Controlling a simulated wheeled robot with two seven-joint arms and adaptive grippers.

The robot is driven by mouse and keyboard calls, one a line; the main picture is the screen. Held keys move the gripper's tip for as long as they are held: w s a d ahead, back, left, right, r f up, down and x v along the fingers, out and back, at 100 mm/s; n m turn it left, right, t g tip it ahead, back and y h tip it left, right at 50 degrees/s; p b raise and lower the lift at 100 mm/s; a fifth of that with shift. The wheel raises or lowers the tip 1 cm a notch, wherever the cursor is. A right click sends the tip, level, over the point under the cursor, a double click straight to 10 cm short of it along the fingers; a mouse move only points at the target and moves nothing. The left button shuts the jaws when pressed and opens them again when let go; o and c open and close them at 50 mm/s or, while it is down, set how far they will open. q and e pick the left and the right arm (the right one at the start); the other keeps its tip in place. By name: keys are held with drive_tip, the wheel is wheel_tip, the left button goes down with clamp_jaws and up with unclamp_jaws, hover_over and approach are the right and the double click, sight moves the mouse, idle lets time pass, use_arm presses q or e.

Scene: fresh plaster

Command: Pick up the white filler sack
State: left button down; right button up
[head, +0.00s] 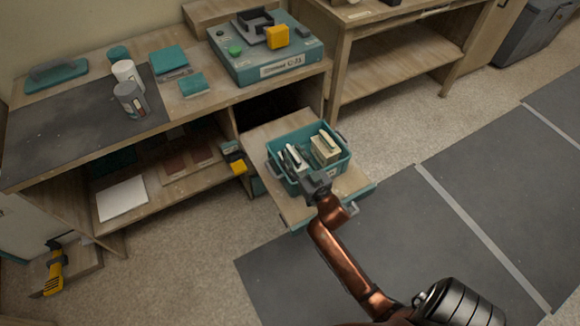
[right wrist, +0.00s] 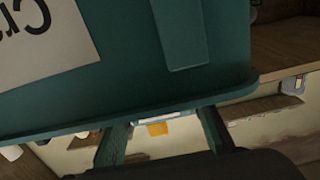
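A teal crate (head: 318,176) sits on a pulled-out wooden board below the bench. In it stand a pale, whitish pack (head: 293,160) on the left and a cream block-like pack (head: 325,149) on the right. I cannot tell for sure which one is the white filler sack. My right gripper (head: 316,184) is at the crate's near rim, partly covering it. In the right wrist view its two fingers (right wrist: 163,140) are spread with nothing held between them, close by the crate wall (right wrist: 110,90). My left gripper is not in view.
The bench (head: 100,140) holds two cups, teal tools and a teal case (head: 262,62) with a yellow block. A white flat sheet (head: 122,198) lies on the lower shelf. A yellow tool (head: 52,268) stands at lower left. Dark mats (head: 400,230) cover open floor at right.

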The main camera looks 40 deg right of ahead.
drive_tip(key=shift+r, duration=0.1)
drive_tip(key=shift+c, duration=0.5)
clamp_jaws()
idle(0.3)
